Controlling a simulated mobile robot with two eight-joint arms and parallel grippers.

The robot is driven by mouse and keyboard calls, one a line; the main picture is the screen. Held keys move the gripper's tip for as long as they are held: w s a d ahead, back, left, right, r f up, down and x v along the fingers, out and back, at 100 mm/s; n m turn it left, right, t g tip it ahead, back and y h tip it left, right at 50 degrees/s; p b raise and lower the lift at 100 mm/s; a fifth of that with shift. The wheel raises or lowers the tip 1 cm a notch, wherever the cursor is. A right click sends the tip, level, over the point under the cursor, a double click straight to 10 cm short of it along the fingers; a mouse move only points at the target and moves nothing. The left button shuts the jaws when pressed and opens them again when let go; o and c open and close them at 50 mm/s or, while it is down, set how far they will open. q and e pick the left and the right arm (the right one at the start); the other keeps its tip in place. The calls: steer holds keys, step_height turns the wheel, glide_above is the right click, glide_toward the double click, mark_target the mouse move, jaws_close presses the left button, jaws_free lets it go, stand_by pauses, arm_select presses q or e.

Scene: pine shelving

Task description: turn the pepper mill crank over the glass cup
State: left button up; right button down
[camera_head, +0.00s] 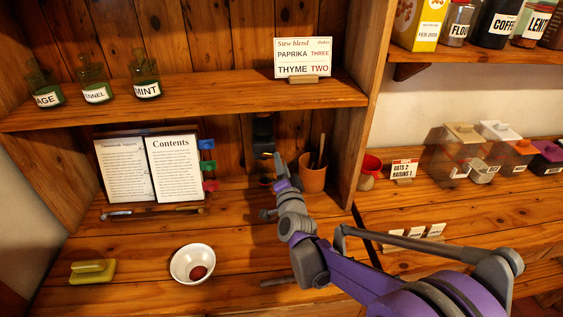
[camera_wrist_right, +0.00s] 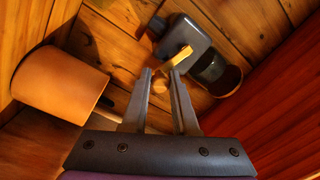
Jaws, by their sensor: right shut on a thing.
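The dark pepper mill (camera_head: 263,132) stands at the back of the counter, below the upper shelf. In the right wrist view its dark body (camera_wrist_right: 188,38) carries a brass crank (camera_wrist_right: 176,58). My right gripper (camera_wrist_right: 162,76) is shut on the crank at its handle end, and the fingers partly hide the grip. The dark glass cup (camera_wrist_right: 214,72) is beside the mill body in the wrist view, on a round wooden base. In the head view my right gripper (camera_head: 278,162) is just right of the mill. My left gripper is not in view.
A terracotta pot (camera_wrist_right: 60,85) with utensils stands close to the right of the mill; it also shows in the head view (camera_head: 313,178). An open book (camera_head: 175,168) stands left. The counter between is mostly clear.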

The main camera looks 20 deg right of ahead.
steer(key=shift+w+a+f+m+h+b, duration=0.3)
steer(key=shift+a+f+m, duration=0.3)
steer(key=shift+m, duration=2.15)
steer(key=shift+w+a+f+m+h+b, duration=0.15)
steer(key=shift+a+f+m+h+b, duration=0.45)
steer(key=shift+m, duration=2.1)
steer(key=shift+w+a+f+m+h+b, duration=0.1)
steer(key=shift+w+a+f+m, duration=0.5)
steer(key=shift+m, duration=2.15)
steer(key=shift+s+a+r, duration=0.3)
steer(key=shift+s, duration=0.05)
steer(key=c, duration=0.8)
jaws_free()
steer(key=shift+o, duration=0.5)
steer(key=shift+f, duration=0.1)
steer(key=r+v, duration=0.1)
steer(key=v, duration=0.9)
steer(key=shift+s+f+b, duration=0.3)
steer(key=shift+s+b, duration=0.1)
